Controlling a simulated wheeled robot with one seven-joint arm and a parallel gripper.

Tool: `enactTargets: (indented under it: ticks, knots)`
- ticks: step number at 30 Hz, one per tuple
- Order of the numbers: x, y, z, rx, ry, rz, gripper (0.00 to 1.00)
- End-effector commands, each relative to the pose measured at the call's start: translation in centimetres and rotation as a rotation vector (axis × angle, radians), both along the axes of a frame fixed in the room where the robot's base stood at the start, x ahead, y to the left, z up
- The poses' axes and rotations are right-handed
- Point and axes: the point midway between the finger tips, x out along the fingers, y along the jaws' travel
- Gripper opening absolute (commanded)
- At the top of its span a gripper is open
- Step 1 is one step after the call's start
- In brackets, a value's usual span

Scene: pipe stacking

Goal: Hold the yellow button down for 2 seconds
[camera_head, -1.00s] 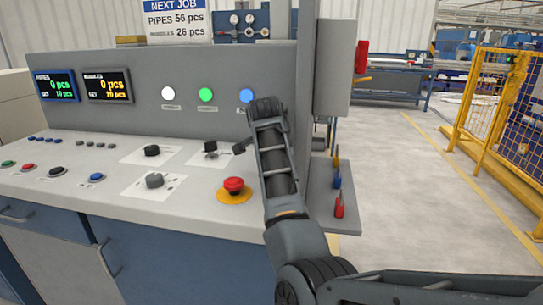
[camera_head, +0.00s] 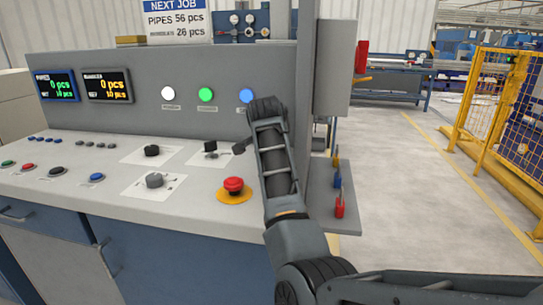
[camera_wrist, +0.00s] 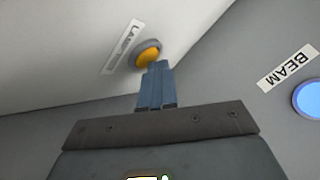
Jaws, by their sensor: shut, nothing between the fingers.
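The yellow button (camera_wrist: 148,56) shows in the wrist view, in a grey collar on a pale panel beside a partly hidden label. My gripper (camera_wrist: 158,66) is shut and empty. Its blue-grey fingertips overlap the button's lower right edge in that view; I cannot tell whether they touch or press it. In the head view the yellow button does not show, and my arm covers that part of the console.
The grey console (camera_head: 60,210) carries a red mushroom button (camera_head: 233,185) on a yellow disc, black knobs (camera_head: 152,150), and white, green and blue lights. The blue light (camera_wrist: 308,98) labelled BEAM shows in the wrist view. Small coloured levers (camera_head: 338,205) stand right of my arm.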

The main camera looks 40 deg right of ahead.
Motion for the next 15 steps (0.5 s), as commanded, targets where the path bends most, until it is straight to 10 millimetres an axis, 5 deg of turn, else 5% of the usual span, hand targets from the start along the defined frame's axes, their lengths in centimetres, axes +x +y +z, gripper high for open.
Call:
enactTargets:
  ticks: [15]
  knots:
    - [0.0,0.0,1.5,0.001,0.001,0.000,0.00]
